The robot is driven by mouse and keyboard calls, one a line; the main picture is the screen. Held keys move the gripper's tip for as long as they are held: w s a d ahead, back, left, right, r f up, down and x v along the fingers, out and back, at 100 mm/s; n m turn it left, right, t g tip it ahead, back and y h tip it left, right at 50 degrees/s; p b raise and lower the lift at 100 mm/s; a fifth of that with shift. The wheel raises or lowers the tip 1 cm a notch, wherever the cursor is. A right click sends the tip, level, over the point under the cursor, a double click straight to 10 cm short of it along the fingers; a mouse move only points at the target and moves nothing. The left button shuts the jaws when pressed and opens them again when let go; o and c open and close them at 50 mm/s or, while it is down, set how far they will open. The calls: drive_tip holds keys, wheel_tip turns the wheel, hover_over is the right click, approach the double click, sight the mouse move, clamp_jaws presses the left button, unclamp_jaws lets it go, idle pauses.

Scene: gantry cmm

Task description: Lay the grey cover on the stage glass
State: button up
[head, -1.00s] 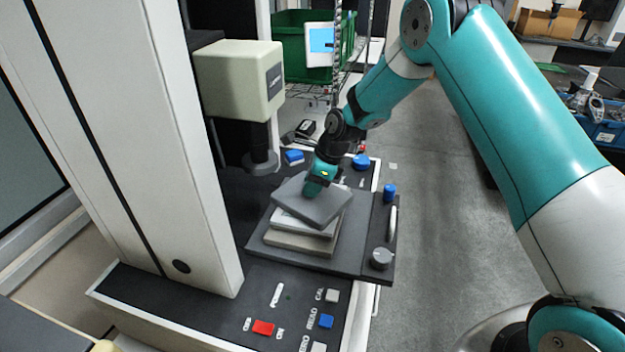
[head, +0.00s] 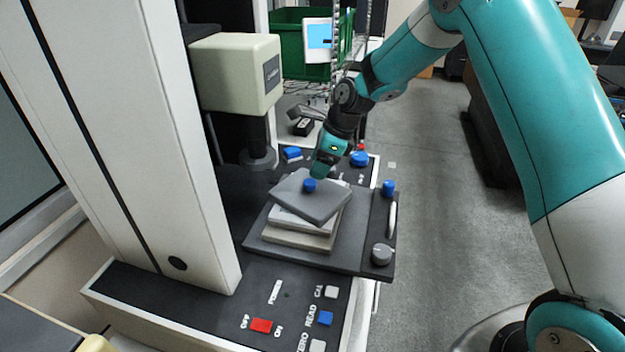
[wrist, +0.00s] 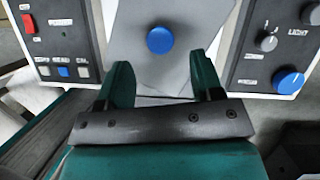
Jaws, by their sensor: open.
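The grey cover (head: 316,206), a flat slab with a round blue knob (head: 309,185), lies on top of the pale stacked slabs (head: 298,239) on the dark stage. It is turned relative to them and its left corner overhangs. The stage glass cannot be clearly told apart; the cover hides much of the stack's top. My gripper (head: 319,175) is open and empty, just above and behind the knob. In the wrist view the cover (wrist: 185,65) and knob (wrist: 160,40) are ahead of the open fingers (wrist: 163,78), with nothing between them.
The cream measuring head (head: 237,75) and its dark probe (head: 258,160) hang left of the stack. The white column (head: 150,150) stands nearer left. A blue knob (head: 389,188) and a grey dial (head: 381,254) rise from the stage's right edge. The front panel has a red switch (head: 261,325).

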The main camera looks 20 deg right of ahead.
drive_tip(key=s+a+r+n, duration=0.2)
drive_tip(key=s+r+n, duration=0.55)
drive_tip(key=r, duration=0.35)
drive_tip(key=s+a+r+n+g, duration=0.1)
drive_tip(key=s+a+n, duration=0.1)
drive_tip(key=s+n, duration=0.9)
drive_tip(key=s+a+r+n+b, duration=0.1)
drive_tip(key=s+a+r+n, duration=0.1)
drive_tip(key=s+n, duration=0.9)
drive_tip(key=s, duration=0.5)
drive_tip(key=shift+s+a+r+g, duration=0.3)
drive_tip(key=shift+s+a+g, duration=0.05)
drive_tip(key=shift+s+g, duration=0.05)
